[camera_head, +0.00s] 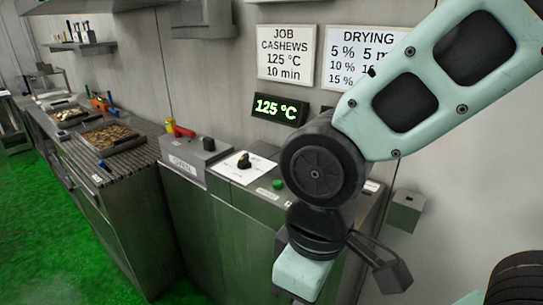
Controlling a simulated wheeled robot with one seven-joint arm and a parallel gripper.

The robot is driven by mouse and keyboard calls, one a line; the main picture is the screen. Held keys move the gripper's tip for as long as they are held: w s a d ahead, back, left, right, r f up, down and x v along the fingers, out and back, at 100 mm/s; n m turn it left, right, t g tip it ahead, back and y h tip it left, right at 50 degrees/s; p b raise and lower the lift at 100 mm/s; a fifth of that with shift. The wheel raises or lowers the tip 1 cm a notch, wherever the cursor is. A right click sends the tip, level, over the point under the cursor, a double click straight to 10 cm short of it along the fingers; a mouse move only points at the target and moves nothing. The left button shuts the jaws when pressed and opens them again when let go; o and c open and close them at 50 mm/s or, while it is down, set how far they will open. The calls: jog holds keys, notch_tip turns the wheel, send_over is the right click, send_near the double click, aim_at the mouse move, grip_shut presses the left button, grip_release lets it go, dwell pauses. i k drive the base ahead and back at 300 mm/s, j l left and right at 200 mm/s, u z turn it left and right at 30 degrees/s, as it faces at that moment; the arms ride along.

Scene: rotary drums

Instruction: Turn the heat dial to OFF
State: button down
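A black dial knob (243,161) sits on a white marked plate (228,171) on top of the grey machine cabinet. It is probably the heat dial; its markings are too small to read. A green-lit display (276,108) on the wall behind reads 125 °C. My arm comes in from the upper right and bends down in front of the cabinet, right of the knob and apart from it in the picture. A dark bracket-like piece shows low beside the arm, but I cannot tell whether it is part of my gripper. No fingertips can be made out.
A grey box marked OPEN (187,167) with a red-and-yellow handle (181,129) stands left of the dial. A green button (278,184) is to its right. Farther left, trays of nuts (108,137) lie on a slatted bench. Wall signs read JOB CASHEWS (287,54) and DRYING (365,38).

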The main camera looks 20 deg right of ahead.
aim_at(243, 164)
jog(key=i+u, duration=0.25)
jog(key=u, duration=0.15)
jog(key=i+u, duration=0.25)
jog(key=u, duration=0.2)
jog(key=i+l+u, duration=0.15)
jog(key=u, duration=0.25)
jog(key=i, duration=0.05)
